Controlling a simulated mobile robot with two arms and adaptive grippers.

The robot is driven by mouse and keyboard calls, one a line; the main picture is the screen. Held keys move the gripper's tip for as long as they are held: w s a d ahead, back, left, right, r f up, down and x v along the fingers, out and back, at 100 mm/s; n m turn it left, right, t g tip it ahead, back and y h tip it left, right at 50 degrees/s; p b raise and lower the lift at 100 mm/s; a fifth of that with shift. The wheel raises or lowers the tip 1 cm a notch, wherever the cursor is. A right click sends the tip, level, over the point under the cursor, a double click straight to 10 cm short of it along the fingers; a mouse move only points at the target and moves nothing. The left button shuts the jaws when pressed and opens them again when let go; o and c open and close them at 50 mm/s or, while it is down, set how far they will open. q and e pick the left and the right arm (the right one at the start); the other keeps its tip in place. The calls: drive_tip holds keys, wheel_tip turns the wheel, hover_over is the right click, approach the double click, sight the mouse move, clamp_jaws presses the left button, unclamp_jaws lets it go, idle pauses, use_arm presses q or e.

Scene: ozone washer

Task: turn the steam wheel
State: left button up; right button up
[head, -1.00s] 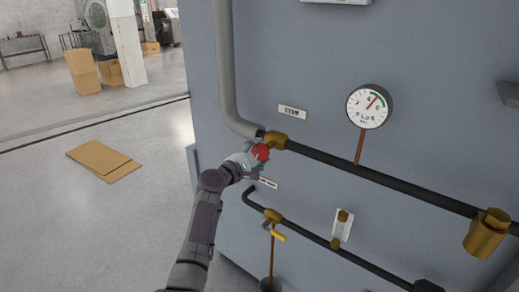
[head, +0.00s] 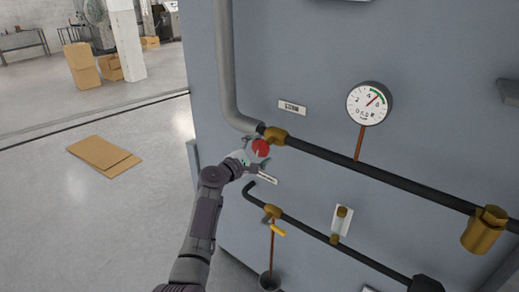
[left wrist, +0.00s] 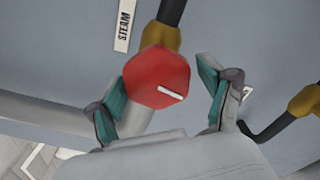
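The red steam wheel (head: 261,148) sits on a brass valve (head: 274,134) on the upper pipe of the grey-blue machine. In the left wrist view the wheel (left wrist: 157,78) shows a white mark on its face, near a "STEAM" label (left wrist: 123,31). My left gripper (head: 254,157) is at the wheel. In the left wrist view its teal-padded fingers (left wrist: 158,103) are open on either side of the wheel. The left finger is close to the rim, and a clear gap shows at the right finger. I cannot tell whether either touches. My right gripper is out of view.
A pressure gauge (head: 369,102) stands to the right above the upper pipe (head: 385,172). A lower pipe (head: 318,235) carries a valve with a yellow handle (head: 278,230). Flat cardboard (head: 104,154) lies on the open floor at left.

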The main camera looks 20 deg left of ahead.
use_arm(q)
drive_tip(key=shift+r, duration=0.1)
drive_tip(key=v, duration=1.2)
idle(0.4)
